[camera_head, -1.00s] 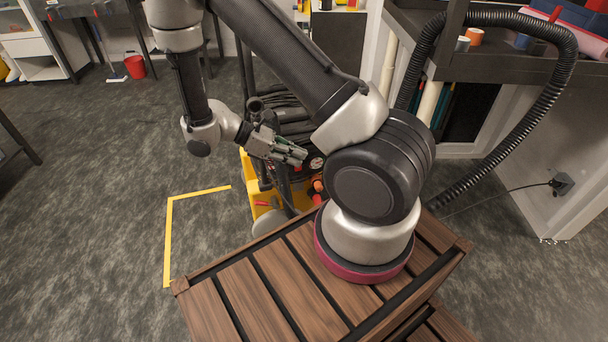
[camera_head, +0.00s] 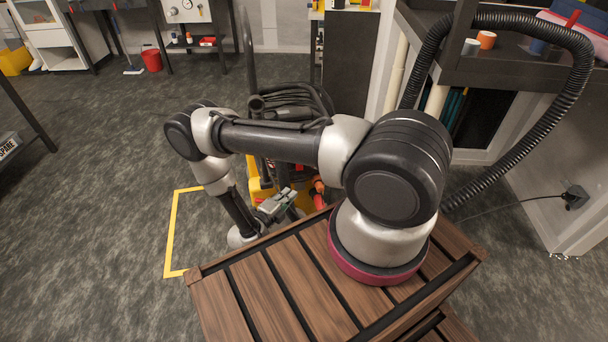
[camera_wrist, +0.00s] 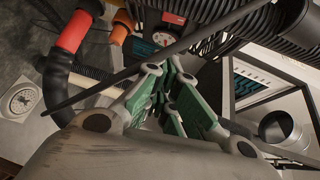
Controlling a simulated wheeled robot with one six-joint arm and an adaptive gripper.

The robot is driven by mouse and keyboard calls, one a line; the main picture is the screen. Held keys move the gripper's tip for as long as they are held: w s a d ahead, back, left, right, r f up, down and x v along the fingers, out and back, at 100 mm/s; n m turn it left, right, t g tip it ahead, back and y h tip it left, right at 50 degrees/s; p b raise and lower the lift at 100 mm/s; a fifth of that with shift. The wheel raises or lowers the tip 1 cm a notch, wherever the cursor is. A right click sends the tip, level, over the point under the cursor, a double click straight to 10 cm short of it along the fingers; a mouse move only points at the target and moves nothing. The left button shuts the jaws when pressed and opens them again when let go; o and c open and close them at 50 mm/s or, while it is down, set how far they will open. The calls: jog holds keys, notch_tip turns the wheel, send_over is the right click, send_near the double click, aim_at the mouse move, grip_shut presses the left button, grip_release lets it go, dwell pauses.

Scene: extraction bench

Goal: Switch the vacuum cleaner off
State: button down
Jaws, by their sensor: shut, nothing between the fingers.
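The vacuum cleaner (camera_head: 259,188), a yellow and black machine with dark hoses coiled on top, stands on the floor behind my wooden-slatted deck. My arm hides much of it. In the wrist view, black ribbed housing (camera_wrist: 205,14) shows at the top, with a small red part (camera_wrist: 173,18) and a round dial (camera_wrist: 162,38) below it; I cannot tell whether the red part is the switch. My gripper (camera_head: 277,204) is shut and empty, low beside the cleaner. Its green-padded fingers (camera_wrist: 167,105) point toward the dial and red part, apparently apart from them.
A thick black hose (camera_head: 575,85) arches at the right by a shelf unit (camera_head: 500,70). Yellow tape (camera_head: 171,230) marks open floor at left. A red bucket (camera_head: 151,60) stands far back.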

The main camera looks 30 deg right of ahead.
jog(key=shift+r+n, duration=0.1)
jog(key=shift+n, duration=0.3)
jog(key=shift+d, duration=0.15)
jog(key=w+a+x, duration=0.1)
jog(key=w+x, duration=0.1)
jog(key=x, duration=1)
jog(key=shift+w+d, duration=0.15)
jog(key=shift+w, duration=0.3)
